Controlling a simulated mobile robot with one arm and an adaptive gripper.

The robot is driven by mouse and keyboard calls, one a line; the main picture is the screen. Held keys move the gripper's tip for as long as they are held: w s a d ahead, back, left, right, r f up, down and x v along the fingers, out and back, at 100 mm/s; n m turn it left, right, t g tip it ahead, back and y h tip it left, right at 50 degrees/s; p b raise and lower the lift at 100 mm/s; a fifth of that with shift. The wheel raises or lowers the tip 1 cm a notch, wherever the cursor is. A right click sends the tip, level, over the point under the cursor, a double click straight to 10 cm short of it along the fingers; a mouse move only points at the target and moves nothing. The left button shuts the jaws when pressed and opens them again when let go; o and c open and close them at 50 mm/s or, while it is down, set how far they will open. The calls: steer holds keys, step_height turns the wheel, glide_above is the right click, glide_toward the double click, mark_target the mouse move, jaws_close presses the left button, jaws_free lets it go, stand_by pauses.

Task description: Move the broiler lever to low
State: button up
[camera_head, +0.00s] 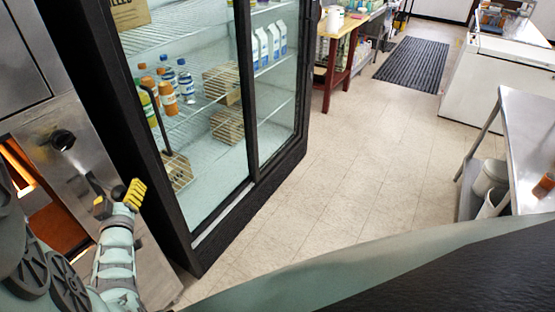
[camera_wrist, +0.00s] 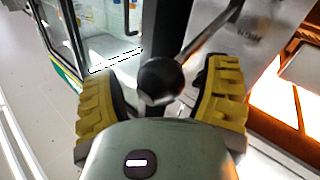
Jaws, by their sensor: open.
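The broiler lever (camera_wrist: 205,35) is a metal rod with a black ball knob (camera_wrist: 160,80) at its end. In the wrist view the ball sits between the two yellow fingers of my gripper (camera_wrist: 161,82), with gaps on both sides. The rod runs to the upper right, toward the steel panel. In the head view my gripper (camera_head: 119,198) is open at the lower left, in front of the broiler's steel front (camera_head: 85,150). There the lever is small and partly covered by my gripper. The broiler opening (camera_head: 45,215) glows orange.
A round black knob (camera_head: 62,139) sticks out of the steel front above my gripper. A glass-door fridge (camera_head: 190,225) with a black frame stands close on the right of the broiler. Open tiled floor (camera_head: 330,170) lies beyond, with a steel table (camera_head: 528,125) at the right.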

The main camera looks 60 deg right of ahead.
steer(key=shift+c, duration=0.2)
jaws_close()
steer(key=shift+s+f+b, duration=0.1)
steer(key=shift+f+b, duration=0.7)
steer(key=shift+b, duration=0.3)
step_height(320, 180, down, 16)
steer(key=m+t+h+b, duration=0.3)
steer(key=m+h+b, duration=0.1)
steer(key=b, duration=2.2)
steer(key=shift+r+m, duration=0.2)
steer(key=shift+m, duration=0.4)
steer(key=shift+f, duration=0.2)
steer(key=c, duration=0.5)
jaws_free()
steer(key=o, duration=0.5)
steer(key=shift+w+r, duration=0.2)
